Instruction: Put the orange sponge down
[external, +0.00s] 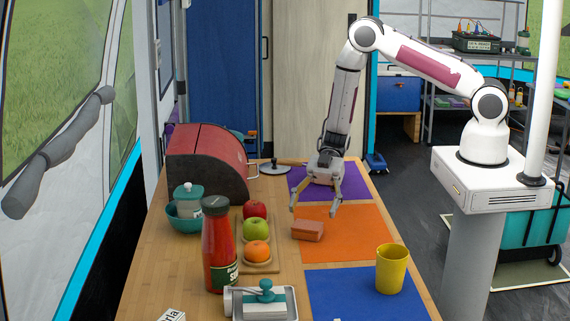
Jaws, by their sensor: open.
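The orange sponge (307,231) is a small reddish-orange block. It lies at the left edge of the orange mat (350,240), close to the wooden tabletop beside it. My gripper (312,210) is open and points down just above and behind the sponge, over the far part of the orange mat. Its fingers are spread and nothing shows between them. The exact gap between the fingertips and the sponge is hard to judge from this view.
A purple mat (350,190) lies behind, and a blue mat (345,295) in front with a yellow cup (391,268). Left are a board with fruit (257,252), a red sauce bottle (218,250) and a red bread box (208,165). The orange mat's right side is clear.

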